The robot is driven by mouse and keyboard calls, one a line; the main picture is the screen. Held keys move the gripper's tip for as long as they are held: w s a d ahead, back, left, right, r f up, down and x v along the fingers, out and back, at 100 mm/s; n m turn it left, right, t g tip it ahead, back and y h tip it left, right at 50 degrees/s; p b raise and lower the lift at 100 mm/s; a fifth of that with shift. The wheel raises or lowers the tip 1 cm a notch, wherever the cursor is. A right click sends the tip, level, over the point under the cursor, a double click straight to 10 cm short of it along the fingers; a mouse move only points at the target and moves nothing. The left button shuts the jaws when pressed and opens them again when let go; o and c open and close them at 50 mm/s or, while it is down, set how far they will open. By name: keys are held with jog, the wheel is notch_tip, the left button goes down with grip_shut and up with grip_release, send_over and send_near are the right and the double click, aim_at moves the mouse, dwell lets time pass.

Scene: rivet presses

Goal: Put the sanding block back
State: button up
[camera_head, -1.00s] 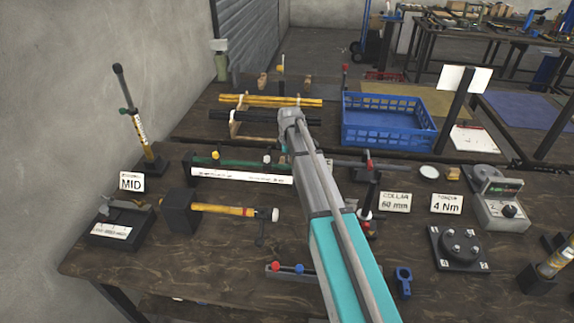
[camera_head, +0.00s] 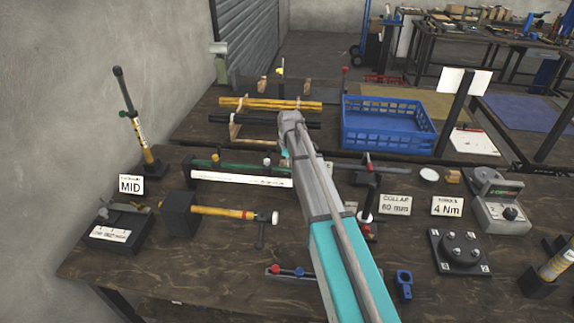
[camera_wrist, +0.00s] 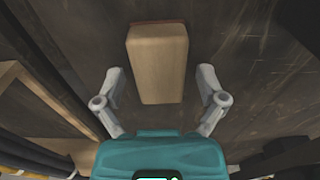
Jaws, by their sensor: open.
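The sanding block appears to be the tan, rounded-edged block (camera_wrist: 157,60) on a dark wooden surface in the wrist view. It lies in line with the gap between my fingers, its near end close to my teal palm in the picture. My gripper (camera_wrist: 158,78) is open, with one grey finger on each side of the block and a visible gap on both sides. I cannot tell how far the block is below the fingertips. In the head view my arm covers the middle of the bench, and I cannot make out the block or the fingers there.
A blue crate (camera_head: 388,128) stands behind and right of my arm. A torque tester (camera_head: 502,208) and a round fixture (camera_head: 460,250) are at right.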

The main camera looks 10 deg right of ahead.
jog(key=shift+r, duration=0.15)
notch_tip(320, 180, up, 12)
jog(key=p, duration=1.2)
jog(key=shift+d, duration=0.25)
jog(key=shift+s, duration=0.2)
dwell(0.4)
jog(key=s+m, duration=1.4)
jog(key=s, duration=1.5)
jog(key=shift+h, duration=0.3)
jog(key=shift+a, duration=0.1)
